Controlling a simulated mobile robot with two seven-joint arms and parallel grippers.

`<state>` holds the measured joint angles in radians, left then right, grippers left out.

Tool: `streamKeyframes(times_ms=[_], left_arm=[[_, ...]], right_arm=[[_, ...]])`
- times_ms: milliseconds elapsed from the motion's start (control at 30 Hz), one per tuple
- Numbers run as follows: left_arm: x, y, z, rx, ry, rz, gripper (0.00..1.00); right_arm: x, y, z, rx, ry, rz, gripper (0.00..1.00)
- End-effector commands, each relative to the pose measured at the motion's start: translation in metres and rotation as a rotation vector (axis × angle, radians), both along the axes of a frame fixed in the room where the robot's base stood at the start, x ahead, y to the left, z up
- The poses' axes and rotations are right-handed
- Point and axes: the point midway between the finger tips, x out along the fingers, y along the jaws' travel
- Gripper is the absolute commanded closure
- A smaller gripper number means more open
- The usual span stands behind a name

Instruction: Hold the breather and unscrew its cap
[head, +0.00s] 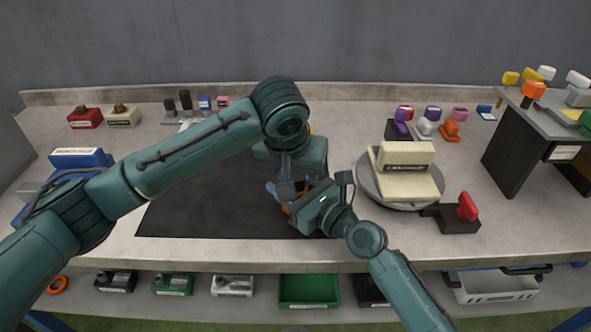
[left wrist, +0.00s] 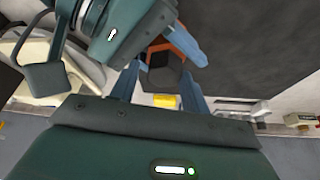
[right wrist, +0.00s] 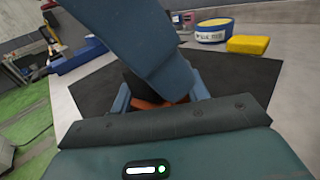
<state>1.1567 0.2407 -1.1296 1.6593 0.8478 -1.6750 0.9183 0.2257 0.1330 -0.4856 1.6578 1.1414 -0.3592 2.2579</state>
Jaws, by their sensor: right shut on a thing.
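The breather is an orange piece with a dark six-sided cap. Its orange part (left wrist: 184,42) and dark cap (left wrist: 160,72) show best in the left wrist view. In the head view only a sliver of orange (head: 286,210) shows between my grippers, above the black mat. My right gripper (right wrist: 158,98) is shut on the orange part (right wrist: 148,104). My left gripper (left wrist: 163,88) points down from above, its blue fingers open on either side of the dark cap. I cannot tell whether they touch it. My left gripper hides much of the breather in the right wrist view.
The black mat (head: 190,205) has free room to the left. A round turntable (head: 373,190) carrying cream blocks (head: 405,157) stands close to the right of my right gripper. A red-handled dark block (head: 467,207) and a grey raised shelf (head: 545,110) stand farther right.

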Motion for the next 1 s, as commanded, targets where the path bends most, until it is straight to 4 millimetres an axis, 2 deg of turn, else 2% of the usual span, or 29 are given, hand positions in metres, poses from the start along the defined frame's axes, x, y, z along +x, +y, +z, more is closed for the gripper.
streamKeyframes(times_ms=[33, 300, 367, 400, 567, 1000], left_arm=[[0.0012, 0.0089, -0.0099, 0.026, 0.014, 0.018, 0.67], [0.0014, 0.0092, -0.01, 0.026, 0.014, 0.019, 0.88], [0.0013, 0.009, -0.01, 0.025, 0.015, 0.018, 0.88], [0.0012, 0.0088, -0.0099, 0.025, 0.015, 0.018, 0.92], [0.0005, 0.0065, -0.0098, 0.025, 0.016, 0.128, 0.92], [0.0007, 0.0057, -0.0068, 0.019, 0.012, 0.116, 0.92]], right_arm=[[-0.0001, -0.0008, 0.0017, 0.001, -0.006, -0.001, 0.96], [0.0004, -0.0013, 0.0021, 0.002, -0.006, -0.002, 0.96], [0.0004, -0.0013, 0.0023, 0.003, -0.006, -0.003, 0.96], [0.0006, -0.0013, 0.0023, 0.004, -0.006, -0.003, 0.96], [0.0008, -0.0013, 0.0026, 0.004, -0.006, -0.003, 0.96], [0.0013, -0.0013, 0.0031, 0.004, -0.007, -0.004, 0.96]])
